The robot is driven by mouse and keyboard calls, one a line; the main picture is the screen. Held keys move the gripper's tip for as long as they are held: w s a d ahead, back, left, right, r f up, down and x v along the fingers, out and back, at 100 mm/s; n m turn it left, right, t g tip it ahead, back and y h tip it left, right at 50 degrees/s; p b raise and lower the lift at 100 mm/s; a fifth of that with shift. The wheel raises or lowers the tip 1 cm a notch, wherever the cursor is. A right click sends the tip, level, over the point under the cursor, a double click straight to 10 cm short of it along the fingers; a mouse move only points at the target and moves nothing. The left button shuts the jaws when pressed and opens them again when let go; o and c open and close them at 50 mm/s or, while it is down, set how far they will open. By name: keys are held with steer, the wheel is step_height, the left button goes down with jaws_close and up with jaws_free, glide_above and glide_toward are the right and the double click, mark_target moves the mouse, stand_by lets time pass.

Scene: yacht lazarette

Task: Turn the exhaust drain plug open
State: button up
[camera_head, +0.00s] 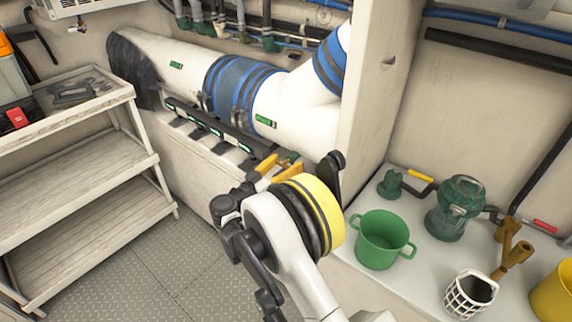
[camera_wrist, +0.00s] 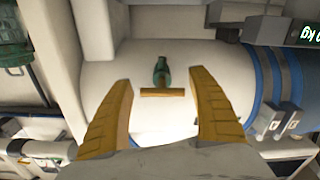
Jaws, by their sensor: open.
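In the wrist view, what looks like the drain plug shows as a small dark green fitting (camera_wrist: 161,70) with a yellow-brown crossbar (camera_wrist: 162,93) on the white exhaust pipe (camera_wrist: 95,85). The crossbar lies level across the picture. My gripper (camera_wrist: 161,86) is open, with one yellow finger on each side of the plug and a clear gap to both. In the head view my gripper (camera_head: 279,166) is at the lower side of the pipe (camera_head: 290,105); the plug cannot be made out there. Whether the fingertips touch the pipe cannot be told.
A grey-white wall edge (camera_head: 375,80) stands right of my gripper. A green bucket (camera_head: 382,240), a green strainer (camera_head: 458,205) and a white basket (camera_head: 470,293) stand on the ledge at right. Wooden shelves (camera_head: 85,165) stand left. The floor (camera_head: 165,265) between is clear.

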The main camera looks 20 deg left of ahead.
steer(key=shift+w+f, duration=0.1)
steer(key=c, duration=1.5)
steer(key=shift+o, duration=0.2)
